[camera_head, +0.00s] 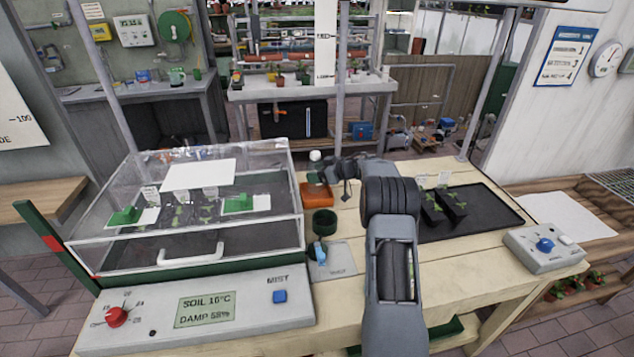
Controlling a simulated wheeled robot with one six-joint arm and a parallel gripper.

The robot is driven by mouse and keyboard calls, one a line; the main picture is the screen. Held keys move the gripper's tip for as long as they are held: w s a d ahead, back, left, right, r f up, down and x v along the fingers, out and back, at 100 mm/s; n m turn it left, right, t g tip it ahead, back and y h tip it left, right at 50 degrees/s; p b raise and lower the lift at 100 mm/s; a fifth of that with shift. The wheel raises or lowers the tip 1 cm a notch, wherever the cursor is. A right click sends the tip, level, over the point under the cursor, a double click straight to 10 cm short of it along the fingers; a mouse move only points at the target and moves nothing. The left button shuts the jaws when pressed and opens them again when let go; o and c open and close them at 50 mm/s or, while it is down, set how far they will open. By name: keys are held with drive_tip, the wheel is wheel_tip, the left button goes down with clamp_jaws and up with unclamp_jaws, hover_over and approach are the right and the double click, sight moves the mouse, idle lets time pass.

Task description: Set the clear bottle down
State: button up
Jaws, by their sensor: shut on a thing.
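The clear bottle (316,170) has a pale, whitish cap and shows small near the middle of the view. It is upright, above or just behind an orange block (316,196) on the wooden bench (480,263). My gripper (328,170) reaches in from the right and is shut on the bottle. The fingers are small and dark here, and their exact grip is hard to see. I cannot tell whether the bottle's base touches anything, as its lower part is unclear.
A clear-lidded propagator (185,258) fills the bench's left side, with a control panel (200,309) in front. A dark green cup (324,222) and a grey plate (335,262) with a blue-topped piece are near the gripper. A black tray (470,222) and control box (545,250) lie right.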

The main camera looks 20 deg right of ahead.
drive_tip(key=shift+f, duration=1.65)
drive_tip(key=shift+f, duration=0.1)
drive_tip(key=o, duration=0.9)
